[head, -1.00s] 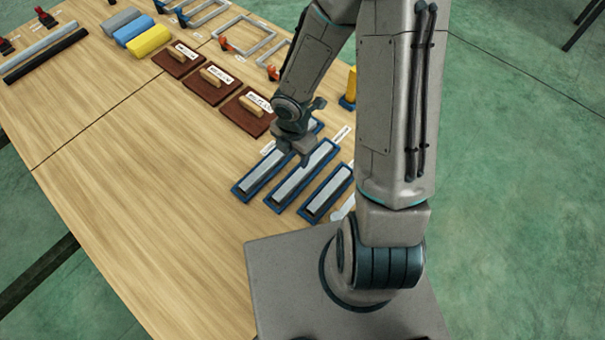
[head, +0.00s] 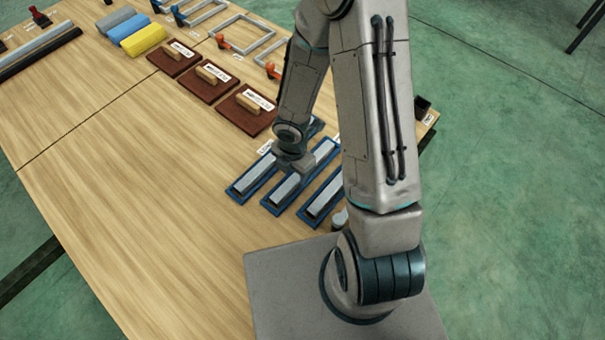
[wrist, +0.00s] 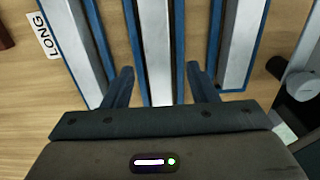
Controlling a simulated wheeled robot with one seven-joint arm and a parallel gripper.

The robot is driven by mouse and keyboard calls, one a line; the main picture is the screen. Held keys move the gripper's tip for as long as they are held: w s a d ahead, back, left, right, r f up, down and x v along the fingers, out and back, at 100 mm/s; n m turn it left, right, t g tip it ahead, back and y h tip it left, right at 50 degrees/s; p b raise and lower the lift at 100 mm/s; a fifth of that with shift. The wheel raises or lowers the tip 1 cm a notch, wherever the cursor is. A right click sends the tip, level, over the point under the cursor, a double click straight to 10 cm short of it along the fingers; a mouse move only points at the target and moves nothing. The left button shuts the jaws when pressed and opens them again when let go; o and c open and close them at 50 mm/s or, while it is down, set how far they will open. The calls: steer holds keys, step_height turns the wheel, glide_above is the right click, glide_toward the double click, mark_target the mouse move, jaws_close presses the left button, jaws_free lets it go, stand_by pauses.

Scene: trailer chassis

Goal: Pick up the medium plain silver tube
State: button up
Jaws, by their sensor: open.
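Three plain silver tubes lie side by side in blue-edged trays. The middle tube (head: 286,187) also shows in the wrist view (wrist: 157,45), where its tray (wrist: 133,30) has blue long sides. No size label for the middle tube is readable. My gripper (wrist: 160,70) is open and empty, with one finger on each side of the middle tube and its tray. In the head view my gripper (head: 296,163) is low over the middle tube and hides part of it. Contact cannot be told.
The left tube (head: 253,178) has a LONG label (wrist: 41,36) beside it. The right tube (head: 322,201) lies close by, partly behind my arm. Brown boards with wooden handles (head: 247,108) stand behind the trays. The table (head: 130,190) is bare to the left.

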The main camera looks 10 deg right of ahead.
mark_target(294, 179)
step_height(294, 179, down, 3)
steer(key=shift+f+b, duration=0.1)
steer(key=shift+b, duration=0.6)
jaws_close()
steer(key=shift+r, duration=0.2)
